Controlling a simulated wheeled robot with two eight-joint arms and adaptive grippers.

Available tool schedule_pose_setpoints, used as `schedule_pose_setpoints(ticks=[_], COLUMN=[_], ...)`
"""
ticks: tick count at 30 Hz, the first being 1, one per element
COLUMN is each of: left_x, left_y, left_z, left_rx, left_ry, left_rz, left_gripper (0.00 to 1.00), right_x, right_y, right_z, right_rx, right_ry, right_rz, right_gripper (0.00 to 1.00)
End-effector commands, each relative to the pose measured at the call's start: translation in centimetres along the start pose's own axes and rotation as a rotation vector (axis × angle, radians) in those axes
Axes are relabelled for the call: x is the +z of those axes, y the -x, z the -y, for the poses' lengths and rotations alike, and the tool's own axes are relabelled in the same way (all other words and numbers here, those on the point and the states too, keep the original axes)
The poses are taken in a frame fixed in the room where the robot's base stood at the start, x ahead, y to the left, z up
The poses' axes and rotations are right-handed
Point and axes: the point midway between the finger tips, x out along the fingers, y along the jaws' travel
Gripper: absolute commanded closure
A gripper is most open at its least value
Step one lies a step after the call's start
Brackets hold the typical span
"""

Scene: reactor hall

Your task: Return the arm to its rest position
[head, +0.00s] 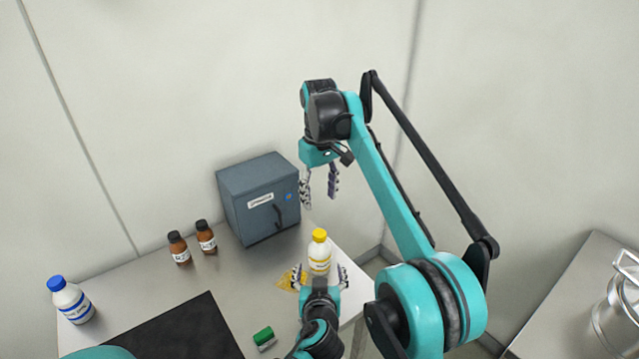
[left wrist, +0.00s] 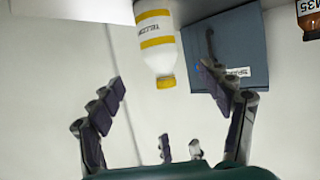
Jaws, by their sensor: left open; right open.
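My right gripper (head: 320,200) hangs open and empty in the upper middle of the head view, with its fingers pointing down. It is above the table's back right, in front of the wall. My left gripper (head: 320,278) is open low in the head view, near the table's right side. Its spread fingers also show in the left wrist view (left wrist: 165,90). A white bottle with a yellow cap (head: 319,254) stands just beyond the left gripper, between its fingers in the picture. The bottle looks upside down in the left wrist view (left wrist: 155,40), beyond the fingertips.
A grey-blue cabinet (head: 250,205) stands at the table's back. Two brown bottles (head: 179,249) (head: 206,236) and a blue-capped bottle (head: 70,300) are left. A black mat (head: 170,335), green block (head: 264,338) and yellow piece (head: 289,281) lie on the table. A metal vessel (head: 620,310) stands far right.

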Motion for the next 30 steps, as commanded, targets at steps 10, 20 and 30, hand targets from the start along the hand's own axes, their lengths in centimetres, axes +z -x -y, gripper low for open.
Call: schedule_pose_setpoints(ticks=[10,20,30], left_x=[-0.3,1.1,4.0], left_y=[0.9,5.9,13.2], left_z=[4.3,13.1,17.6], left_rx=[-0.056,-0.120,-0.063], left_ry=[-0.009,-0.022,-0.008], left_rz=[0.082,0.315,0.503], left_gripper=[0.22,0.22,0.22], right_x=[3.8,15.9,28.6], right_y=[1.4,0.0,-8.4], right_z=[-1.1,-1.7,0.7], right_rx=[0.026,0.097,0.165], right_ry=[-0.081,-0.302,-0.514], right_rz=[-0.074,-0.284,-0.499], right_gripper=[0.46,0.46,0.46])
